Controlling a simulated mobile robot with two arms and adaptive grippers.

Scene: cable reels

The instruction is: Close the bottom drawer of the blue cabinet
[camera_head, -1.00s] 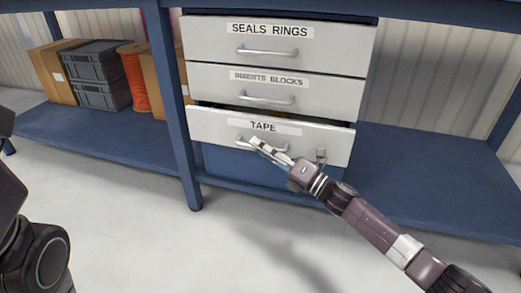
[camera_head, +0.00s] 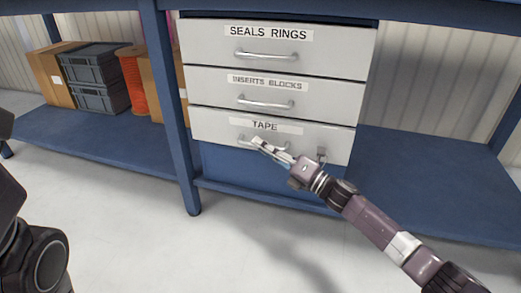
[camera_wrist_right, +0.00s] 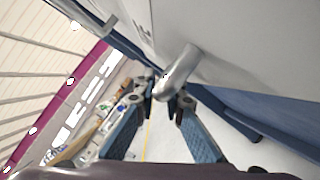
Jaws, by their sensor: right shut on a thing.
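The bottom drawer (camera_head: 210,125), labelled TAPE, has a light grey front that sits nearly flush with the drawers above it. No open gap shows along its top edge. My right gripper (camera_head: 258,142) is at its silver handle, which also shows in the right wrist view (camera_wrist_right: 180,68). In that view my right gripper (camera_wrist_right: 163,93) has its blue-padded fingers shut on the handle's bar. Part of my left arm shows at the left edge of the head view, but its gripper is out of view.
The INSERTS BLOCKS drawer (camera_head: 215,85) and the SEALS RINGS drawer (camera_head: 210,45) above are shut. A blue lower shelf (camera_head: 90,140) runs left, bearing grey crates (camera_head: 95,80), cardboard boxes and an orange reel (camera_head: 133,80). The floor in front is clear.

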